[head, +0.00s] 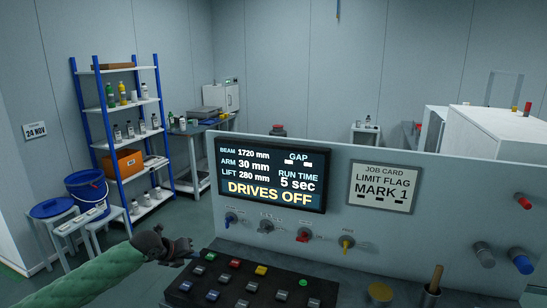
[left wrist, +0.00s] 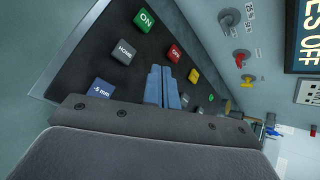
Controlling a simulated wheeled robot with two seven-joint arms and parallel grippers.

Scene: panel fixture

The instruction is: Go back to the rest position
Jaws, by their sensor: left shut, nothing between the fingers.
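My left gripper (head: 186,252) comes in from the left on a green-sleeved arm (head: 90,278) in the head view. It is over the left edge of the black button panel (head: 245,279). In the left wrist view its two blue-grey fingers (left wrist: 162,72) are together and empty. They point over the panel, between the grey HOME button (left wrist: 124,52) and a red button (left wrist: 174,54). I cannot tell whether the tips touch the panel. A green ON button (left wrist: 145,20) and a blue "-5 mm" button (left wrist: 101,88) lie near. My right gripper is not in view.
A display (head: 270,175) reads DRIVES OFF on the upright grey panel (head: 450,220), beside a job card (head: 382,187) reading LIMIT FLAG MARK 1. Several knobs (head: 304,235) sit below. A blue shelf (head: 119,70) and blue bucket (head: 86,190) stand behind left.

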